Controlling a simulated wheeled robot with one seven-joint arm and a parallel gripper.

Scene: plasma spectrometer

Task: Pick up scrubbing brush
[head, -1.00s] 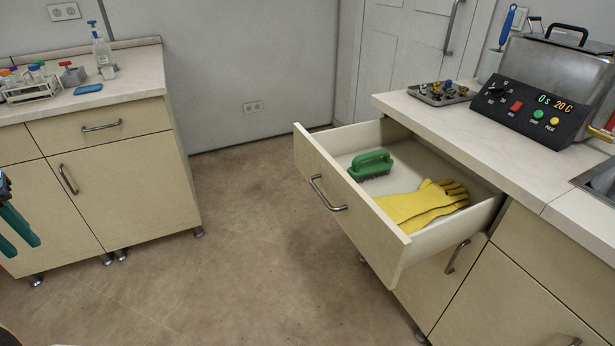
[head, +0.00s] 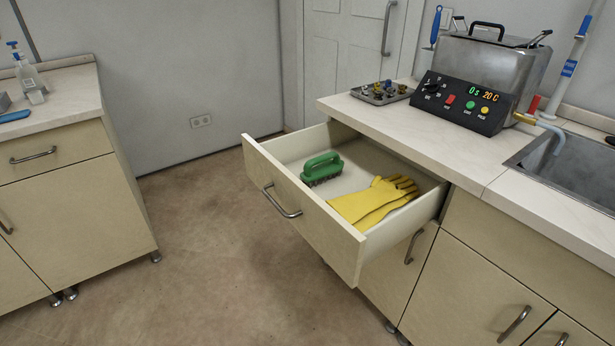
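A green scrubbing brush (head: 322,167) with a handle on top and dark bristles underneath lies in an open drawer (head: 307,226). It sits near the drawer's left front side, bristles down. A pair of yellow gloves (head: 368,203) lies in the same drawer, to the right of the brush and apart from it. My gripper is not in this view.
The drawer juts out from under the right counter (head: 420,126). On that counter stand a metal bath with a control panel (head: 465,102), a tray of small parts (head: 382,92) and a sink (head: 570,168). A left cabinet (head: 70,190) stands apart, with open floor (head: 215,250) between.

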